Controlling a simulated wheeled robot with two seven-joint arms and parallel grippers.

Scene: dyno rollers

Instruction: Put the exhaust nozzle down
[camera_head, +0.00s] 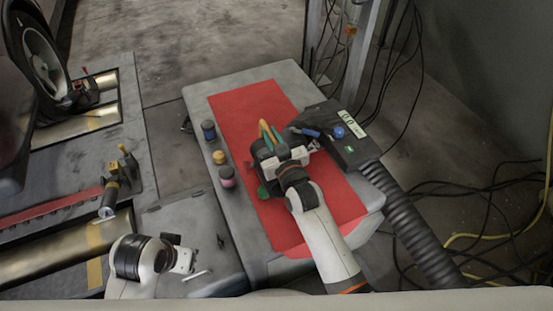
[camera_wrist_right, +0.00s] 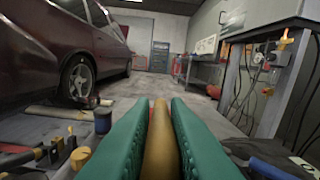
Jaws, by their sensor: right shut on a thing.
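The grey table carries a red mat (camera_head: 235,105). Rollers (camera_head: 50,250) and a car wheel (camera_head: 38,62) are at the left. A post and cables stand behind the table.

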